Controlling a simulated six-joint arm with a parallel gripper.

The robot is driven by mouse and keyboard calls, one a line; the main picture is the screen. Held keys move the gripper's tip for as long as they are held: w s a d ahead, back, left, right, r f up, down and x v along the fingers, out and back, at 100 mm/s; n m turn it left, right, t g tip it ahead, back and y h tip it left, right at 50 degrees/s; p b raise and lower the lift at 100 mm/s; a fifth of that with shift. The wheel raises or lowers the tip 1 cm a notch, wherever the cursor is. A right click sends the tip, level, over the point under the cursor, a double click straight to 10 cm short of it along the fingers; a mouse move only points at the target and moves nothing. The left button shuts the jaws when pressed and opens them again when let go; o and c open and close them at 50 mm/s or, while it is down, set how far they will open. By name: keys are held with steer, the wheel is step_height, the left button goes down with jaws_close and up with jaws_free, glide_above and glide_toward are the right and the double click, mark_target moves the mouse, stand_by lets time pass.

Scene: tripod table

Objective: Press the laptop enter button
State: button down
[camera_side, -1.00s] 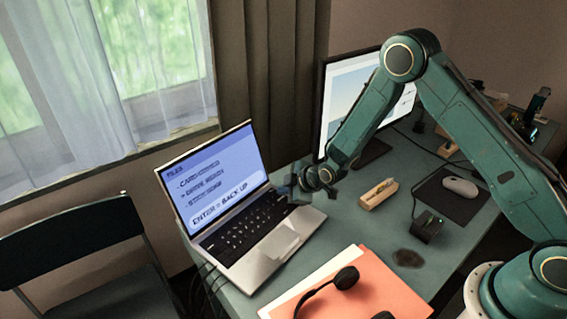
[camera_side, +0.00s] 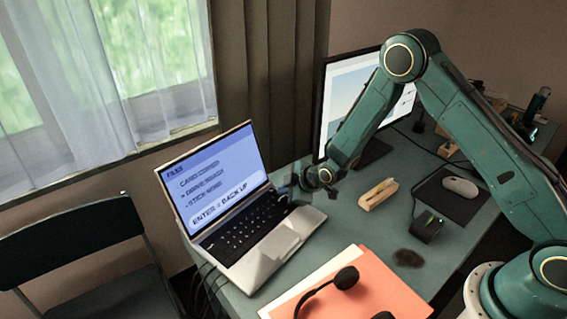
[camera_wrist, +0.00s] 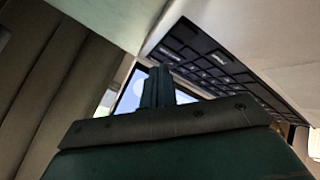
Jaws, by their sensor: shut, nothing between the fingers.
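The open laptop (camera_side: 274,246) stands on the left of the table. Its screen (camera_side: 212,183) shows a file list and the line "ENTER = BACK UP". Its black keyboard (camera_side: 243,228) also shows in the wrist view (camera_wrist: 215,65). My gripper (camera_side: 289,188) is at the right end of the keyboard, by the screen side. In the wrist view its fingers (camera_wrist: 158,88) are together and empty, and keys lie beyond them. I cannot make out the enter key itself, nor whether the fingertips touch a key.
A monitor (camera_side: 340,95) stands behind my arm. A wooden block (camera_side: 378,194), a small dark box (camera_side: 428,226) and a mouse (camera_side: 460,187) on a black pad (camera_side: 455,207) lie to the right. An orange folder (camera_side: 385,285) with a headset (camera_side: 347,278) lies in front.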

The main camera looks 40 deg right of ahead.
steer(key=shift+f, duration=0.7)
stand_by(0.8)
steer(key=shift+r, duration=0.75)
steer(key=shift+r, duration=0.15)
stand_by(0.4)
steer(key=shift+r, duration=2.35)
steer(key=shift+r, duration=0.1)
